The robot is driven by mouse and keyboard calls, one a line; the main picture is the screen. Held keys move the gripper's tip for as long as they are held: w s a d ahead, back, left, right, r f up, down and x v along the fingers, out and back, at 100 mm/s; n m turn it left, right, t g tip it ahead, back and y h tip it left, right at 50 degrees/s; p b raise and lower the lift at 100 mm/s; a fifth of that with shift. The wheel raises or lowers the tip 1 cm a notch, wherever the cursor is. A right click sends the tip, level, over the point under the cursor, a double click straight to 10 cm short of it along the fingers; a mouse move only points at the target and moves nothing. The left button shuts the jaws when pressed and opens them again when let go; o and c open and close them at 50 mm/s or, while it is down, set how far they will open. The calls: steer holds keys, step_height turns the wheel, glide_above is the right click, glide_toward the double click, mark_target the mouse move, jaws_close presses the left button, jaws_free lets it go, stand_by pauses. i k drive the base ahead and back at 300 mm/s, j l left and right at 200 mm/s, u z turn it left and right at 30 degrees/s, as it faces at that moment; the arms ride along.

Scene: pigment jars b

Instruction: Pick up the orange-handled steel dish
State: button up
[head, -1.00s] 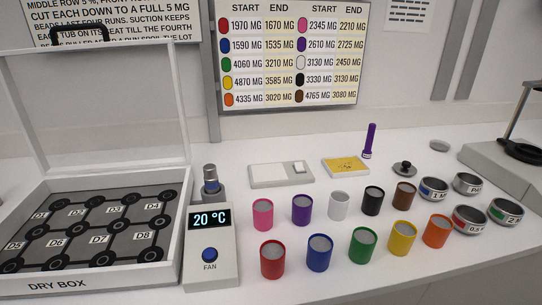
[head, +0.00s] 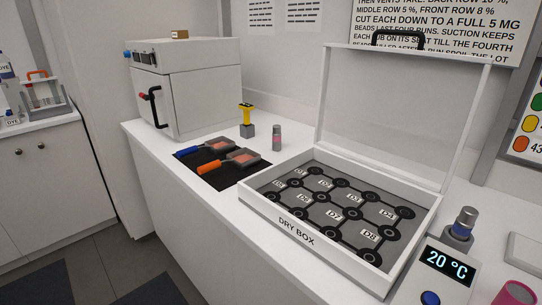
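The orange-handled steel dish (head: 243,157) lies on a black mat (head: 228,177) on the white counter, left of the dry box. Its orange handle (head: 209,167) points left toward the counter's front edge. The dish holds something reddish. A similar blue-handled dish (head: 217,144) lies just behind it on the same mat, its blue handle (head: 186,153) also pointing left. My gripper is not in view.
The open dry box (head: 285,225) stands right of the mat, lid raised. A white oven-like cabinet (head: 205,90) with a black handle stands behind left. A yellow-topped tool (head: 247,120) and a small pink-and-grey bottle (head: 277,137) stand behind the mat. Floor is open at lower left.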

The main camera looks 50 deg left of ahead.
mark_target(244, 158)
steer(key=u, duration=1.55)
